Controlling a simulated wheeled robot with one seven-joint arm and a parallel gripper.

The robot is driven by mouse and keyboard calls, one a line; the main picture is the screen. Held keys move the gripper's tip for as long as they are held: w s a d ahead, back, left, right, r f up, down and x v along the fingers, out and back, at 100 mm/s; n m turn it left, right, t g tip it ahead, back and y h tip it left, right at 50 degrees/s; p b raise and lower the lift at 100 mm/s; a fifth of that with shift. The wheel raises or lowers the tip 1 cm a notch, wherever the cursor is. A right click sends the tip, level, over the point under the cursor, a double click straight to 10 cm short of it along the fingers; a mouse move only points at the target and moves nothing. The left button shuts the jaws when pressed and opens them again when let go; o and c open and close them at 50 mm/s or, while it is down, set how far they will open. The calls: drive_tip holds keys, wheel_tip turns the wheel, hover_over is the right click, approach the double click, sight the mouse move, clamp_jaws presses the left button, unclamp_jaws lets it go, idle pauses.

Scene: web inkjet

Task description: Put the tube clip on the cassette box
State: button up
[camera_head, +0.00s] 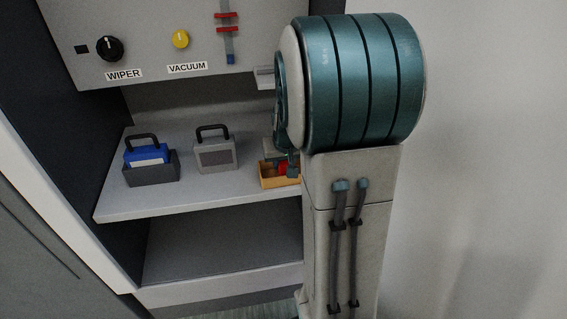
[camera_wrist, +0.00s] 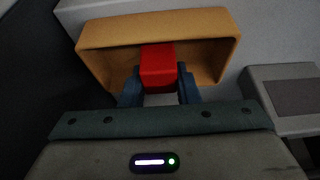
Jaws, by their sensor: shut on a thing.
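My gripper (camera_wrist: 160,88) is shut on a red block (camera_wrist: 158,66), which I take for the tube clip. The clip is in or just over an open orange tray (camera_wrist: 105,34); I cannot tell whether it touches the tray floor. In the head view the red clip (camera_head: 282,169) shows partly, at the tray (camera_head: 267,182), with my gripper (camera_head: 285,163) mostly hidden behind my arm. A grey box with a black handle and dark front panel (camera_head: 215,154), possibly the cassette box, stands on the shelf left of the tray. It also shows in the wrist view (camera_wrist: 262,90).
A blue cassette (camera_head: 147,154) with a black handle sits in a dark grey holder (camera_head: 152,174) at the shelf's left. The shelf (camera_head: 200,200) has bare room along its front. A panel with knobs (camera_head: 150,50) and red-clipped tube overhangs it.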

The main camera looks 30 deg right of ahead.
drive_tip(key=o, duration=0.5)
drive_tip(key=shift+f, duration=0.15)
drive_tip(key=o, duration=0.4)
drive_tip(key=shift+o, duration=0.2)
drive_tip(key=shift+r, duration=0.55)
drive_tip(key=p+v, duration=0.3)
drive_tip(key=v, duration=0.8)
drive_tip(key=s+a+f+n+g+y, duration=0.1)
drive_tip(key=s+a+f+n+g, duration=0.1)
drive_tip(key=s+a, duration=1)
drive_tip(key=s+f+n, duration=0.1)
drive_tip(key=s, duration=0.2)
drive_tip(key=shift+a, duration=0.4)
